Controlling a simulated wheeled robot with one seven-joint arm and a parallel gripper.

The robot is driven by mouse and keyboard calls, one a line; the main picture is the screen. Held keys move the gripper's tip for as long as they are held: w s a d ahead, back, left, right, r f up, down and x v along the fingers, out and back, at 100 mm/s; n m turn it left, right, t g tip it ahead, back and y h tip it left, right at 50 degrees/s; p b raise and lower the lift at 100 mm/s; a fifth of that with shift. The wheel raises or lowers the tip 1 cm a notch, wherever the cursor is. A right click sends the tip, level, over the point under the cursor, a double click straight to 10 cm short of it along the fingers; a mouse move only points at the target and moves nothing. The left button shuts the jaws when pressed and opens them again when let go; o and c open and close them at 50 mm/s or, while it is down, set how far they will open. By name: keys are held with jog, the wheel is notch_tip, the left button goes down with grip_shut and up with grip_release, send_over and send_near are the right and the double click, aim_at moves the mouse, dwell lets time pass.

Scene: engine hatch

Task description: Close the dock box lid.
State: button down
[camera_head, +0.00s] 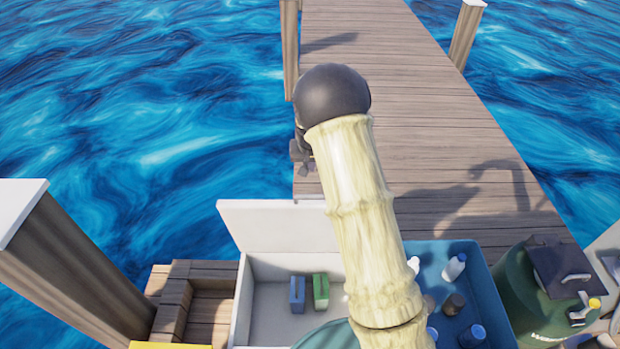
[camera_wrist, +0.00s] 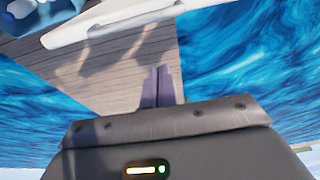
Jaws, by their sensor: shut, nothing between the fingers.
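The white dock box (camera_head: 242,305) stands at the bottom centre of the head view. Its lid (camera_head: 278,226) is raised, standing up along the far side of the box. A blue block (camera_head: 297,294) and a green block (camera_head: 321,291) are inside. My gripper (camera_head: 302,168) shows small beyond the lid in the head view, partly hidden by my arm. In the wrist view my gripper (camera_wrist: 163,72) has its fingers together and empty, over the planks. A white edge, which looks like the lid (camera_wrist: 110,24), crosses the top of that view, apart from the fingers.
A blue bin (camera_head: 487,290) with several bottles stands right of the box, then a dark green container (camera_head: 540,290). Wooden steps (camera_head: 190,300) and a white-capped post (camera_head: 60,260) are at left. The wooden dock (camera_head: 430,100) runs away beyond, with water on both sides.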

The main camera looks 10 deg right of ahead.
jog(key=shift+w+f, duration=0.1)
jog(key=shift+w, duration=0.25)
jog(key=shift+f, duration=0.1)
jog(key=p, duration=0.7)
send_over(311, 201)
jog(key=w, duration=0.1)
notch_tip(311, 201, down, 9)
jog(key=shift+r, duration=0.1)
jog(key=shift+s+a, duration=0.1)
jog(key=shift+s, duration=0.2)
jog(key=shift+f, duration=0.2)
jog(key=shift+s, duration=0.1)
